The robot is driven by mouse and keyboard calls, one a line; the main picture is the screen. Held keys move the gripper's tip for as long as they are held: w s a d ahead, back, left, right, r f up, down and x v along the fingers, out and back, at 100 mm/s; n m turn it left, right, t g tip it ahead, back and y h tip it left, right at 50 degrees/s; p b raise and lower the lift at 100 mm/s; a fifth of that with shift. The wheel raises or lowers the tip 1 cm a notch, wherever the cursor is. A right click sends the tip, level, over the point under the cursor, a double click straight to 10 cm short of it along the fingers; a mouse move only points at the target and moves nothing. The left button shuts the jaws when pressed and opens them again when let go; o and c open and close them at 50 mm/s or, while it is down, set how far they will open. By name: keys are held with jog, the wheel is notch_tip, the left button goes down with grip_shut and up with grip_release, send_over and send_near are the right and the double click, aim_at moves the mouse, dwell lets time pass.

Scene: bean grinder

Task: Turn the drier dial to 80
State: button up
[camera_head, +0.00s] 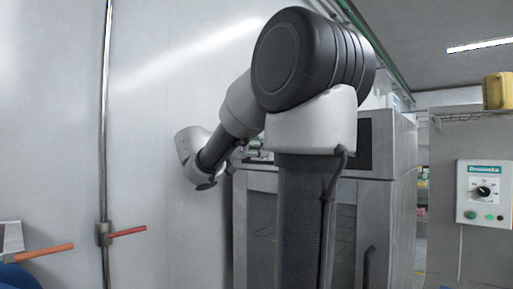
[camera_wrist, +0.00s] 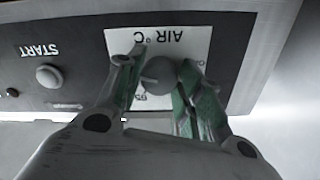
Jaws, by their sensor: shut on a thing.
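In the wrist view, the round grey dial knob (camera_wrist: 158,76) sits on a white plate (camera_wrist: 125,42) marked "AIR °C", which appears upside down. My gripper (camera_wrist: 161,68) has one finger on each side of the knob and is shut on it. The fingers hide much of the scale. A small number shows partly below the knob, and the dial's setting cannot be read. In the head view, my gripper (camera_head: 250,152) is at the upper front panel of the steel cabinet (camera_head: 400,150). My arm hides most of the panel and the dial there.
A round START button (camera_wrist: 49,76) is left of the dial in the wrist view. In the head view, a grey control box (camera_head: 471,211) with another dial hangs at the right. A vertical pipe with a red-handled valve (camera_head: 127,232) stands at the left.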

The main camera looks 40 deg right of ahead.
jog(key=shift+f, duration=0.15)
jog(key=o, duration=1)
jog(key=shift+o, duration=0.2)
jog(key=s+a, duration=0.1)
jog(key=a, duration=1.1)
